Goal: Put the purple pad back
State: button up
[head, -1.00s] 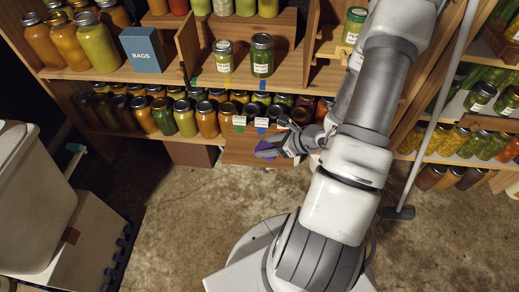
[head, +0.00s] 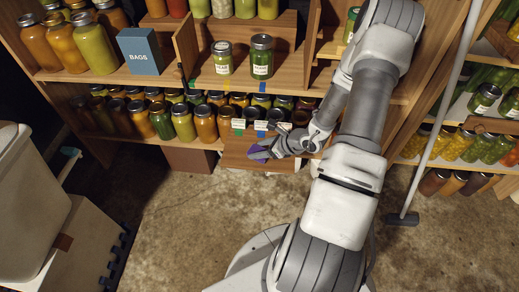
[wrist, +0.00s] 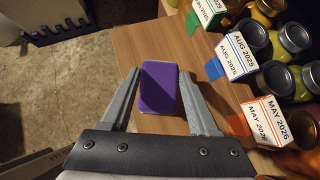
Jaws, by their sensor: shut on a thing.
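The purple pad (wrist: 158,90) is a small rounded block on a wooden board (wrist: 140,40) in the wrist view. My gripper (wrist: 158,72) is shut on it, with one grey finger along each side. In the head view the pad (head: 259,153) is small and partly hidden by my gripper (head: 262,150), low in front of the bottom shelf. I cannot tell whether the pad touches the board.
White date cards (wrist: 237,55) with green, blue and orange edges stand along the board's right side, before several jars (wrist: 295,37). In the head view, jars (head: 205,122) fill the lower shelf and a blue BAGS box (head: 139,51) stands above. The concrete floor (head: 185,215) in front is open.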

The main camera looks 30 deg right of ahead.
jog(key=shift+f, duration=0.15)
jog(key=o, duration=1.4)
jog(key=shift+o, duration=0.2)
jog(key=shift+r, duration=0.25)
jog(key=p+v, duration=0.4)
jog(key=v, duration=0.8)
jog(key=shift+a, duration=0.1)
